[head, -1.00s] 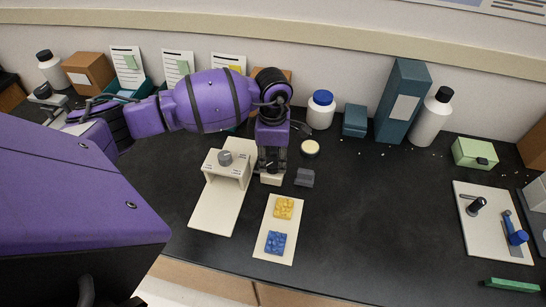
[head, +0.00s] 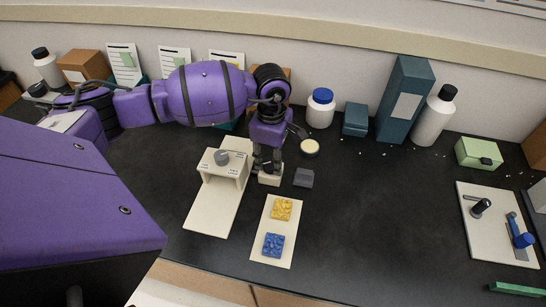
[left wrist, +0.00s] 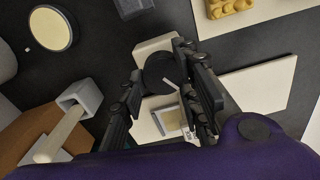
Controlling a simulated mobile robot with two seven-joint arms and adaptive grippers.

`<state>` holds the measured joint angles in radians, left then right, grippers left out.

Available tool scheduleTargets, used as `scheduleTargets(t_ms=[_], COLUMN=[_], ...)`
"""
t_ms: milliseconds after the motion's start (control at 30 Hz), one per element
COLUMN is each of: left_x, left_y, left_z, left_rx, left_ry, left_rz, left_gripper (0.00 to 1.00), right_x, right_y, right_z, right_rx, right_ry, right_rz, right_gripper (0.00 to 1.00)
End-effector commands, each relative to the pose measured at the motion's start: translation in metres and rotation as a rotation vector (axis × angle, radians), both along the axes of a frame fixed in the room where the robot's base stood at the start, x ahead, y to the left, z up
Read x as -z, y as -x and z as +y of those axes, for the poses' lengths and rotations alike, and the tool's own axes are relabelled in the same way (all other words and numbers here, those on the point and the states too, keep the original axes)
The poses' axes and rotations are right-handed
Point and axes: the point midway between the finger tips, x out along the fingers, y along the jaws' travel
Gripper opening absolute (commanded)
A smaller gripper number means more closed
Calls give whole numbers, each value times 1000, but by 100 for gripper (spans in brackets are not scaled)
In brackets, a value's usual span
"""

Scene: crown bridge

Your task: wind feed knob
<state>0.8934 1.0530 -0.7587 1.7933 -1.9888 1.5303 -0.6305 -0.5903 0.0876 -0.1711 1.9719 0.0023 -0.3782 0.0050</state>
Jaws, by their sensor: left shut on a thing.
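My left gripper (head: 268,162) points down in the head view, just right of a cream stand (head: 224,166) with a grey round knob (head: 221,157) on top. Below its fingers is a small cream block (head: 270,179). In the left wrist view the fingers of the left gripper (left wrist: 165,90) are shut on a black round knob (left wrist: 158,70) with a pale line on its face. The cream block (left wrist: 152,46) shows behind this knob. The fingers hide the knob in the head view. My right gripper is not in view.
A dark grey block (head: 304,178) stands close right of the gripper. A cream plate (head: 268,256) with yellow and blue studded pieces lies in front. A round pale-topped tin (head: 310,147) and a blue-lidded jar (head: 320,108) stand behind. The bench's middle right is clear.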

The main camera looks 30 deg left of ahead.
Motion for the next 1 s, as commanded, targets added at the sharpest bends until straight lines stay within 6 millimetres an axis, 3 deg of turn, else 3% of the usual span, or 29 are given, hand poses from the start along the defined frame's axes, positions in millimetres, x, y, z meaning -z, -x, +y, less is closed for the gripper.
scheduleTargets(t_ms=[1000], left_x=[-3], left_y=[-6], left_z=[-2], left_rx=[895], left_ry=[-10], left_rz=[-15], left_gripper=[4], right_x=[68], right_y=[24], right_z=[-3], right_rx=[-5], right_ry=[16], right_rz=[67], right_gripper=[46])
